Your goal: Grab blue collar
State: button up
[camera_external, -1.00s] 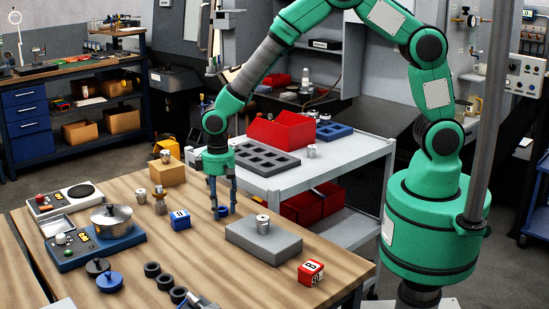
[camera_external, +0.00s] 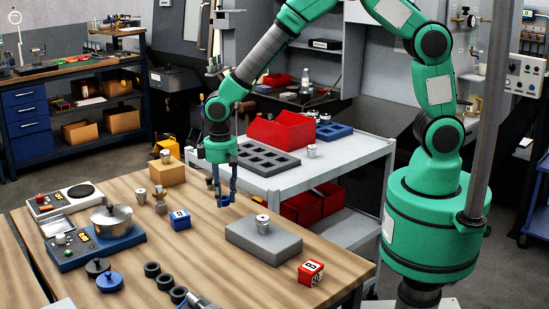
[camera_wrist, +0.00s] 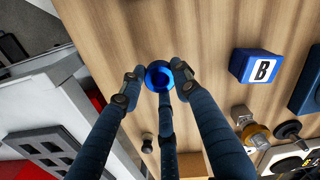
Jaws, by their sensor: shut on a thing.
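The blue collar (camera_external: 224,202) is a small blue ring. In the wrist view the collar (camera_wrist: 158,75) sits between the dark fingertips, its round opening facing the camera. My gripper (camera_external: 222,198) points down and is shut on it. In the wrist view my gripper (camera_wrist: 159,79) shows three fingers around the collar. The collar appears a little above the wooden table (camera_external: 200,260); the exact gap is hard to tell.
A blue block marked B (camera_external: 180,219) stands left of my gripper. A grey block (camera_external: 264,242) with a metal cylinder (camera_external: 262,224) on it is at right front. A red lettered block (camera_external: 311,272) lies near the edge. A grey cart (camera_external: 340,160) stands behind.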

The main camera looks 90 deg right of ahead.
jog(key=s, duration=0.5)
jog(key=s+p, duration=0.1)
jog(key=s, duration=0.4)
jog(key=s+r, duration=0.1)
jog(key=s, duration=0.4)
jog(key=shift+d+r, duration=0.1)
